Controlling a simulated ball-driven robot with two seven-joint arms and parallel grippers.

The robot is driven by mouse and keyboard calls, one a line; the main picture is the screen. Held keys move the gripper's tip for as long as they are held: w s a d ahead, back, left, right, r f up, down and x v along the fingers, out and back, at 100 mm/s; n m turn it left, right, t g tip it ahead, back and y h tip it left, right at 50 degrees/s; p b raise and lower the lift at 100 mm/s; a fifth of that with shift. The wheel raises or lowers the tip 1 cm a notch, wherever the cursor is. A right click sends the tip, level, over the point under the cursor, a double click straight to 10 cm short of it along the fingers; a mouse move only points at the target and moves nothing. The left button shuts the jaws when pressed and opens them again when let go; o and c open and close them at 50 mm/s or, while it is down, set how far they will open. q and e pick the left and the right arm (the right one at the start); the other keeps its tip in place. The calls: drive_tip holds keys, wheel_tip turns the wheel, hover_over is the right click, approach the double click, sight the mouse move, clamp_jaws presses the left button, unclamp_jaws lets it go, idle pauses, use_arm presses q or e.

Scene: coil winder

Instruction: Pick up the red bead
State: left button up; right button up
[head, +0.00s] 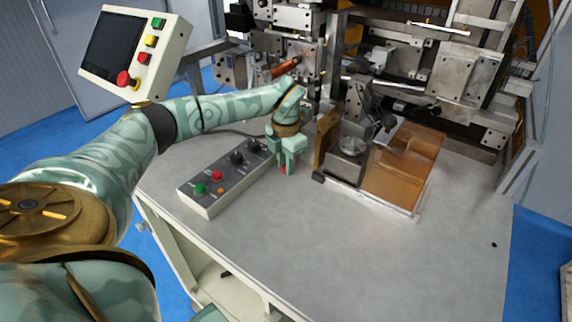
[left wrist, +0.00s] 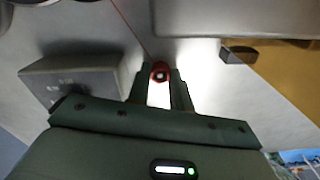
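The red bead (left wrist: 160,72) is a small red ring with a pale centre. In the left wrist view it sits between the tips of my left gripper (left wrist: 161,80), with a finger close against each side. In the head view my left gripper (head: 286,168) points down at the grey table, and a bit of red shows between its fingers. The gap between the fingers is about as wide as the bead. Whether the bead is clear of the table is hard to tell. My right gripper is not in view.
A control box (head: 226,176) with buttons and knobs lies left of the gripper. A brown fixture (head: 404,172) with metal parts stands close on its right. The winder machine (head: 400,60) fills the back. The table's front right (head: 400,260) is mostly clear.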

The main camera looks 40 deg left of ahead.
use_arm(q)
drive_tip(key=shift+c, duration=1.2)
drive_tip(key=shift+r, duration=0.55)
wheel_tip(320, 180, up, 3)
drive_tip(key=shift+f+p, duration=0.2)
drive_tip(key=shift+p, duration=0.4)
drive_tip(key=s+d+r+p, duration=0.1)
drive_tip(key=s+r+p, duration=0.1)
drive_tip(key=s+r, duration=0.7)
drive_tip(key=s, duration=0.5)
drive_tip(key=shift+d+r+p, duration=0.2)
drive_tip(key=shift+d+p, duration=0.1)
drive_tip(key=shift+p, duration=0.05)
